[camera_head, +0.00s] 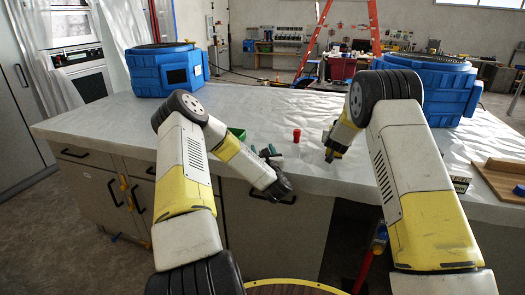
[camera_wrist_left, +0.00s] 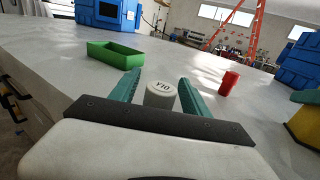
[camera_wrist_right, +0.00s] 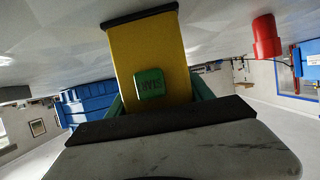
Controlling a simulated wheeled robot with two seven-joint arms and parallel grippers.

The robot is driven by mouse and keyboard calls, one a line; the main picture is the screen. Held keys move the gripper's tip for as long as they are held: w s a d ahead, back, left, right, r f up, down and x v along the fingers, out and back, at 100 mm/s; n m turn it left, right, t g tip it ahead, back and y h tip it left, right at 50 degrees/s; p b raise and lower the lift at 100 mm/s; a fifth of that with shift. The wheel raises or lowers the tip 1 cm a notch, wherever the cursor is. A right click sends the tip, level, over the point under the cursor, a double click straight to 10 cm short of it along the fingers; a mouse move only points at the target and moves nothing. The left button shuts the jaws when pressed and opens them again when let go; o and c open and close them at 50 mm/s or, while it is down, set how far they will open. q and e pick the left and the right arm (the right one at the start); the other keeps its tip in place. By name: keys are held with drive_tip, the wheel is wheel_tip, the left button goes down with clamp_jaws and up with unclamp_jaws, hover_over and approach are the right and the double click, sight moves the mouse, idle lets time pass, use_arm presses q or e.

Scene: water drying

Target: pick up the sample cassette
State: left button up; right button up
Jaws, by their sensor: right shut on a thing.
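A yellow block with a green lettered square on its face, which looks like the sample cassette (camera_wrist_right: 120,60), is between the green fingers of my right gripper (camera_wrist_right: 160,100). The fingers are shut on it. Its far end has a dark edge close to the white worktop; I cannot tell whether it touches. In the head view my right gripper (camera_head: 333,153) is over the table's front part. In the head view my left gripper (camera_head: 269,153) is at the table's front edge.
A red cylinder (camera_head: 297,135) stands on the white table (camera_head: 270,105) between my grippers. A green open tray (camera_wrist_left: 115,55) lies left of it. Large blue containers stand at the left (camera_head: 165,72) and right (camera_head: 440,88). A wooden tray (camera_head: 500,178) is at the far right.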

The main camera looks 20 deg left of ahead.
use_arm(q)
drive_tip(key=v, duration=1.2)
drive_tip(key=shift+o, duration=0.2)
